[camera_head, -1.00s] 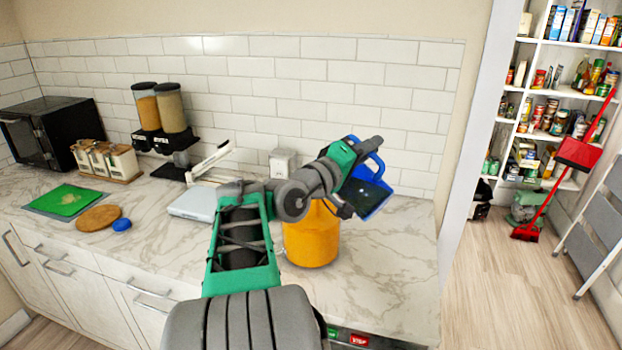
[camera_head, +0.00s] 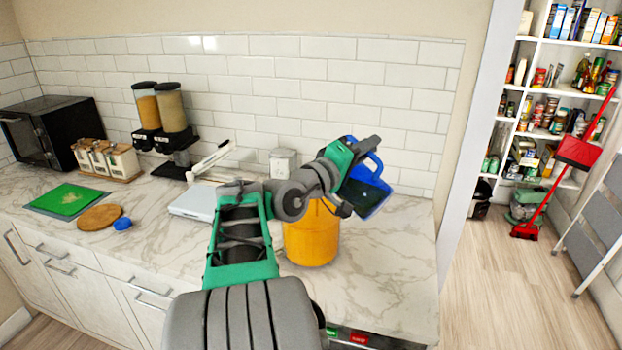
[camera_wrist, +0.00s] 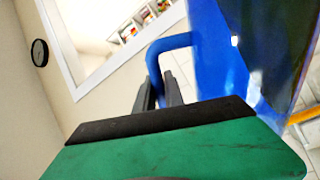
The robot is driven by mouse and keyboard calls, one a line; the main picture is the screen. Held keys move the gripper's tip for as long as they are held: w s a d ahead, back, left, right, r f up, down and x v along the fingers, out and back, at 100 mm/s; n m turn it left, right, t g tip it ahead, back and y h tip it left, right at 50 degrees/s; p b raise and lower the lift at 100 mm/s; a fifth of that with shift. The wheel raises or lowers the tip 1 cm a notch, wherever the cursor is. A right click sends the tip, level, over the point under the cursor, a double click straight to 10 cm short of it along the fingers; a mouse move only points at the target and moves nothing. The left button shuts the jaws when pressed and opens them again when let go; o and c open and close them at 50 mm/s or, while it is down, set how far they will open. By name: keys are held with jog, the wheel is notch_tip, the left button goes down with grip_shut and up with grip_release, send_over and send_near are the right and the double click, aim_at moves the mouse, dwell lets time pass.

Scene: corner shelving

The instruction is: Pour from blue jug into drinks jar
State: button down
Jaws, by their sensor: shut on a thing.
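The blue jug (camera_head: 366,198) is tilted in the air, just above and to the right of the drinks jar in the head view. It fills much of the upper right of the wrist view (camera_wrist: 218,60). The drinks jar (camera_head: 312,243) is a wide orange container standing on the counter. My wrist and the jug cover its top, so its opening and any stream are hidden. A yellow-orange edge shows at the right of the wrist view, perhaps the jar.
The marble counter (camera_head: 385,265) is clear right of the jar. A white scale-like box (camera_head: 200,202), a small white canister (camera_head: 283,162), two dispensers (camera_head: 170,108) and a microwave (camera_head: 60,125) stand left or behind. A tiled wall (camera_head: 330,85) is close behind.

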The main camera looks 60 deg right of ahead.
jog(key=shift+w+d+r+n+p, duration=0.15)
jog(key=shift+w+r+n+p, duration=0.25)
jog(key=shift+p, duration=0.45)
dwell(1.1)
jog(key=shift+f, duration=0.2)
